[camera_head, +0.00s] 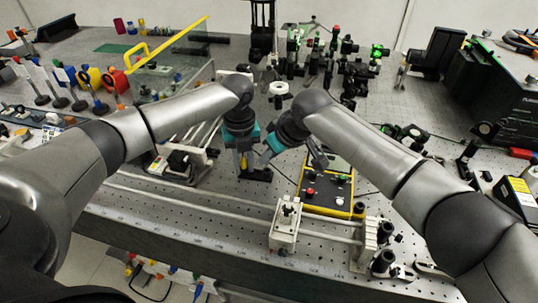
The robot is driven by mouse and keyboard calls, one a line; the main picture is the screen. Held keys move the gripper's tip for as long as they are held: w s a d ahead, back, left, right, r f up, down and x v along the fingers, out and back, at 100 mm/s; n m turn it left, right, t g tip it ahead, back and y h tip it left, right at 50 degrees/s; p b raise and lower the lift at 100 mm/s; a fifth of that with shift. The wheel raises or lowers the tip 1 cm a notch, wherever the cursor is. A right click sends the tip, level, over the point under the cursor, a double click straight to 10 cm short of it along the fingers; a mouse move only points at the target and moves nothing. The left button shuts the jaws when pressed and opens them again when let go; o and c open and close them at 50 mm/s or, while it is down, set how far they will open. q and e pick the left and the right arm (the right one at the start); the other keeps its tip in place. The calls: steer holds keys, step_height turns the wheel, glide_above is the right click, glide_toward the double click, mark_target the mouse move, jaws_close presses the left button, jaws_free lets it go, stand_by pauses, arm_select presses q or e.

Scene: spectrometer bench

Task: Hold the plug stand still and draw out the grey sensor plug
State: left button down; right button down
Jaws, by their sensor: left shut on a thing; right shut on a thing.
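The plug stand (257,175) is a small dark block with a bit of yellow, low on the perforated bench under my two grippers. My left gripper (243,166) points down at its left side and is shut on it. My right gripper (264,164) reaches in from the upper right, tilted, close beside the left one, and is shut on the grey sensor plug. The plug is small and mostly hidden by the fingers. I cannot tell how deep it sits in the stand.
A yellow-edged black control box (326,187) stands just right of the grippers. A white rail assembly (285,225) lies in front. Optic mounts (320,60) crowd the back. A clear panel with a yellow edge (170,62) stands at back left.

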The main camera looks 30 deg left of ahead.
arm_select(q)
steer(key=c, duration=0.6)
jaws_free()
step_height(320, 180, up, 12)
steer(key=shift+r+p, duration=0.1)
steer(key=shift+p, duration=0.85)
arm_select(e)
steer(key=shift+r, duration=0.95)
arm_select(q)
steer(key=shift+s, duration=0.1)
arm_select(e)
steer(key=shift+s, duration=0.1)
